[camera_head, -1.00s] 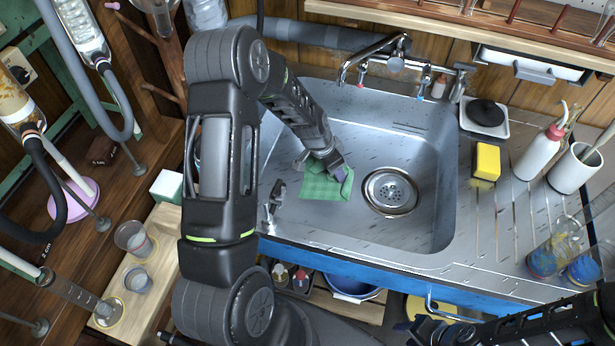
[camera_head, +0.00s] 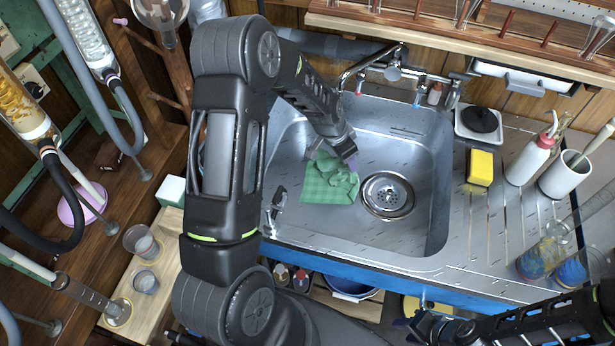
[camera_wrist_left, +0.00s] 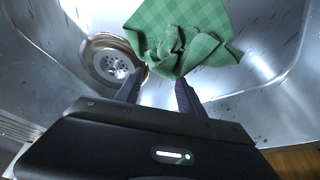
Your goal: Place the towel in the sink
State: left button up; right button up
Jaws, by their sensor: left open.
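The green checked towel (camera_head: 328,184) lies crumpled in the steel sink (camera_head: 420,235), on the basin floor left of the drain. It also shows in the left wrist view (camera_wrist_left: 182,30), just beyond the fingertips. My left gripper (camera_head: 336,158) is at the towel's back edge, low inside the basin. In the left wrist view its two fingers (camera_wrist_left: 160,86) are apart with nothing between them. My right gripper (camera_head: 425,325) is at the bottom edge, in front of the counter and away from the towel; its fingers are too dark to tell if they are open.
The faucet (camera_head: 372,62) stands at the sink's back. A yellow sponge (camera_head: 480,167), a soap bottle (camera_head: 530,158) and a white cup (camera_head: 565,174) stand on the drainboard at the right. Glassware (camera_head: 142,242) stands at the left. The basin's right part is clear.

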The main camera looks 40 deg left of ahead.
pick_arm(q)
jog(key=r, duration=0.1)
jog(key=d+r, duration=0.1)
jog(key=shift+w+r+p, duration=0.35)
pick_arm(e)
jog(key=shift+r, duration=0.85)
pick_arm(q)
jog(key=shift+c, duration=0.5)
jog(key=shift+a, duration=0.2)
jog(key=shift+c, duration=0.7)
jog(key=shift+s+a+f, duration=0.1)
jog(key=shift+s+a, duration=0.05)
jog(key=shift+a, duration=0.2)
jog(key=shift+c, duration=0.8)
jog(key=shift+s+a+f, duration=0.1)
jog(key=shift+a+f, duration=0.2)
jog(key=shift+f, duration=0.3)
jog(key=shift+s+a+f, duration=0.1)
jog(key=shift+a+f, duration=0.15)
jog(key=shift+f, duration=0.3)
jog(key=c, duration=0.4)
jog(key=shift+f, duration=0.4)
grip_shut()
